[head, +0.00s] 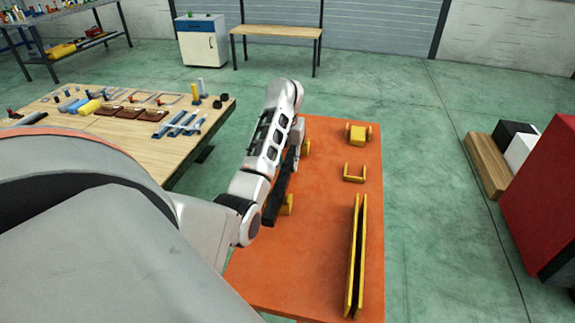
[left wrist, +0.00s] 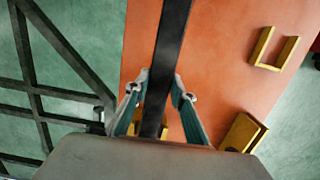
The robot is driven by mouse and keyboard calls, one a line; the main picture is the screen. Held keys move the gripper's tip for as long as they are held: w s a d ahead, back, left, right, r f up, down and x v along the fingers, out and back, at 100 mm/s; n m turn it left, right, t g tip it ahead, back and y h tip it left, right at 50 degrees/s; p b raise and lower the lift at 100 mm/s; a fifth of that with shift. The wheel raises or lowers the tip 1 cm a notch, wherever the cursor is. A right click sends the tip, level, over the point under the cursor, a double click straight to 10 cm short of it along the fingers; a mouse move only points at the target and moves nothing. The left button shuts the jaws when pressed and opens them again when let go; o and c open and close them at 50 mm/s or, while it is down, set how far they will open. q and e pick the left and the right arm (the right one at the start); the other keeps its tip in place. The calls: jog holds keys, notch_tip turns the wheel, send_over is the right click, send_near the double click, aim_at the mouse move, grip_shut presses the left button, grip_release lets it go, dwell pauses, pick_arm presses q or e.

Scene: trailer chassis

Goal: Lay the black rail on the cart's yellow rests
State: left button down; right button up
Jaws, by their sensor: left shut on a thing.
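The black rail (head: 279,193) shows in the head view beside my left forearm, above the left side of the orange cart (head: 325,222). My left gripper (left wrist: 160,88) is shut on the black rail (left wrist: 171,40), which runs between its fingers in the left wrist view. My arm hides part of the rail in the head view. Yellow rests (head: 287,205) and (head: 306,146) show partly behind the rail and gripper. A U-shaped yellow rest (head: 354,174) and a yellow block (head: 357,133) stand on the right side. My right gripper is out of view.
A long yellow channel (head: 351,262) with a dark inside lies along the cart's right front. A wooden table (head: 150,150) with several parts stands left of the cart. A red cabinet (head: 545,190) stands at the right. Green floor is clear between cart and cabinet.

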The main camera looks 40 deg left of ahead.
pick_arm(q)
jog(key=shift+r, duration=0.1)
jog(key=c, duration=1.8)
grip_release()
jog(key=shift+o, duration=0.5)
